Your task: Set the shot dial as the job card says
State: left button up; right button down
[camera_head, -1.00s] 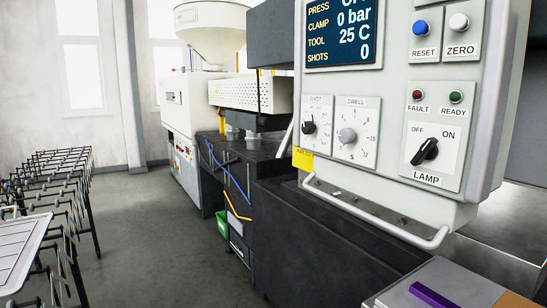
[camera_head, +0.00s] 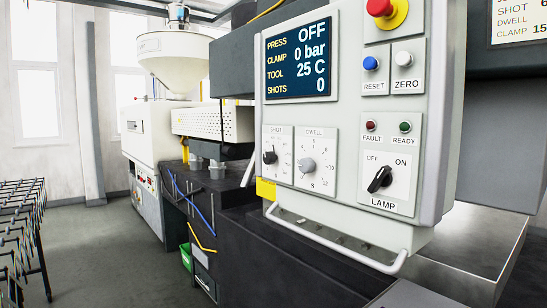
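The shot dial (camera_head: 270,157) is a small black knob on a white plate at the lower left of the control panel; its scale marks are too small to read. The grey dwell dial (camera_head: 306,165) sits just right of it. The job card (camera_head: 517,22) shows at the top right, cut off by the frame edge; I read SHOT with what looks like a 6, DWELL, and CLAMP 15, with the line ends out of frame. The display (camera_head: 298,63) reads PRESS OFF, CLAMP 0 bar, TOOL 25 C, SHOTS 0. Neither gripper is in view.
The panel (camera_head: 343,110) also carries a red stop button (camera_head: 385,10), a blue reset button (camera_head: 370,63), a white zero button (camera_head: 406,59) and a black lamp switch (camera_head: 380,179). A handrail (camera_head: 335,240) runs along its lower edge. Open floor (camera_head: 95,255) lies at left.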

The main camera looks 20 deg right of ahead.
aim_at(269, 157)
jog(key=z, duration=1.9)
jog(key=u, duration=1.35)
jog(key=i+j, duration=0.2)
jog(key=i, duration=0.2)
jog(key=i+j, duration=0.25)
jog(key=i, duration=0.15)
jog(key=i+j, duration=0.2)
jog(key=i, duration=0.15)
